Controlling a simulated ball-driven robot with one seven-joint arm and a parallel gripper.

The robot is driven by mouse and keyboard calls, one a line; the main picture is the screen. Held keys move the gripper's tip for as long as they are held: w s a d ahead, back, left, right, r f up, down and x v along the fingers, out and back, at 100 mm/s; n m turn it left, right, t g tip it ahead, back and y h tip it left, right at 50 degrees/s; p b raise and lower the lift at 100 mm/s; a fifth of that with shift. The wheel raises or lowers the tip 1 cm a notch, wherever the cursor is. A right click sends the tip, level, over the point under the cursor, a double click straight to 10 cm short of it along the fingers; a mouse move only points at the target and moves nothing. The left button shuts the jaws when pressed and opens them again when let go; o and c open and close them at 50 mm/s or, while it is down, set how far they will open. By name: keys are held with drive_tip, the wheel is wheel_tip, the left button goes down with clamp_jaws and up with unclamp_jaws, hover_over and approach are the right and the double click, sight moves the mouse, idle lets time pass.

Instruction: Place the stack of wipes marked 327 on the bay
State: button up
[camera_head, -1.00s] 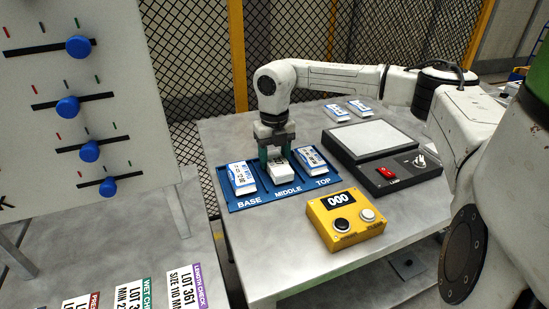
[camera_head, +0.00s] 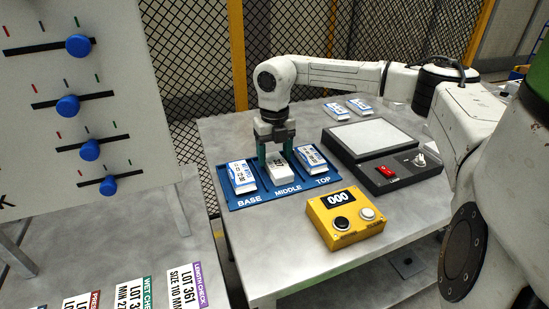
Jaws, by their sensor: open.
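A plain white stack of wipes (camera_head: 279,175) sits at the MIDDLE place of the blue tray (camera_head: 246,202). The dark marking on its top is partly legible and seems to end in 27. My gripper (camera_head: 276,161) points down over this stack, with its green fingers apart at its left and right sides. The fingers are open; whether they touch it cannot be told. Blue-and-white stacks lie at the BASE place (camera_head: 241,177) and the TOP place (camera_head: 311,159).
A yellow box with two buttons (camera_head: 346,218) reads 000 in front of the tray. A dark device with a pale plate (camera_head: 372,141) stands at right. Two more packs (camera_head: 347,109) lie behind. A panel with blue sliders (camera_head: 68,106) stands at left.

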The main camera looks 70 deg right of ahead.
sight(274, 160)
wheel_tip(274, 160, up, 11)
drive_tip(key=shift+f, duration=0.15)
idle(0.8)
